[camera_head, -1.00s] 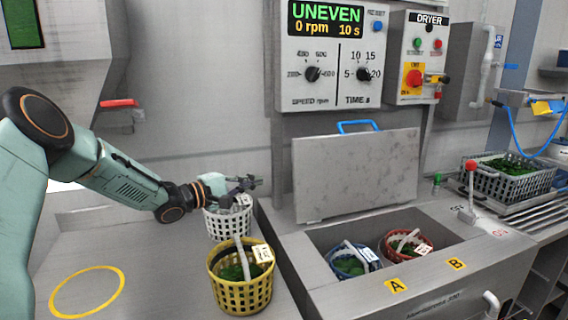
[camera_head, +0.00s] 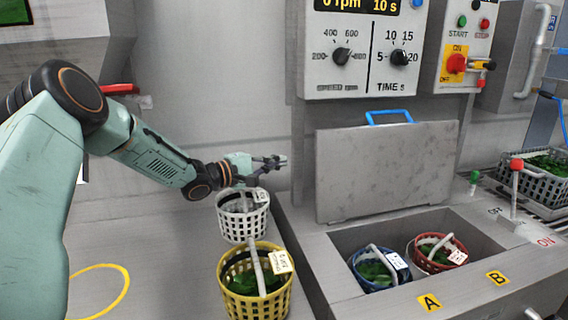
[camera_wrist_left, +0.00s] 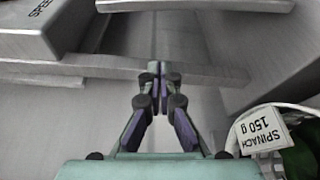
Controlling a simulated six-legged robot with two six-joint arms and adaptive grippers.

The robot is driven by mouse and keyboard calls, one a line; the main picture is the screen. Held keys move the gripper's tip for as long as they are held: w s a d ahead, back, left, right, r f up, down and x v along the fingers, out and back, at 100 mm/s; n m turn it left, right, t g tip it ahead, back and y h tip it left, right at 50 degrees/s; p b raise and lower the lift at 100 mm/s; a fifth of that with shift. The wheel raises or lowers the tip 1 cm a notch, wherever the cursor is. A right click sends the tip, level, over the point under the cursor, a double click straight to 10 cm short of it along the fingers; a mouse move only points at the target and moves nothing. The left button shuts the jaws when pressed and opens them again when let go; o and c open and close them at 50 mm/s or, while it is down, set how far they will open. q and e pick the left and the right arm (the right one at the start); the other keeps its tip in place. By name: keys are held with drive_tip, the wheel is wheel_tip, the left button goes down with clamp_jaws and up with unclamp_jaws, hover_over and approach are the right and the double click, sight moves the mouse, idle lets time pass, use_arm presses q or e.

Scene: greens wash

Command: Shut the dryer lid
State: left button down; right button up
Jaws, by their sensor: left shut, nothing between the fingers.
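The dryer lid (camera_head: 385,168) is a grey panel standing upright at the back of the dryer, with a blue handle (camera_head: 388,115) on its top edge. The dryer opening below it is uncovered. Inside sit a blue basket (camera_head: 377,268) on the left and a red basket (camera_head: 438,252) on the right, both with greens. My left gripper (camera_head: 280,161) is shut and empty, left of the lid and apart from it, above the white basket. Its closed fingers also show in the left wrist view (camera_wrist_left: 160,75). My right gripper is out of view.
A white basket (camera_head: 243,216) and a yellow basket (camera_head: 254,290) stand on the counter left of the dryer. The control panel (camera_head: 362,60) is above the lid. A red-knobbed lever (camera_head: 516,166) stands right of the opening. Another basket of greens (camera_head: 535,180) is at far right.

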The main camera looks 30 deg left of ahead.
use_arm(q)
drive_tip(key=w+d+b, duration=0.3)
drive_tip(key=w+d, duration=0.2)
drive_tip(key=d, duration=0.1)
drive_tip(key=shift+d, duration=0.25)
idle(0.5)
drive_tip(key=shift+s+r, duration=0.1)
drive_tip(key=shift+r, duration=0.05)
idle(0.3)
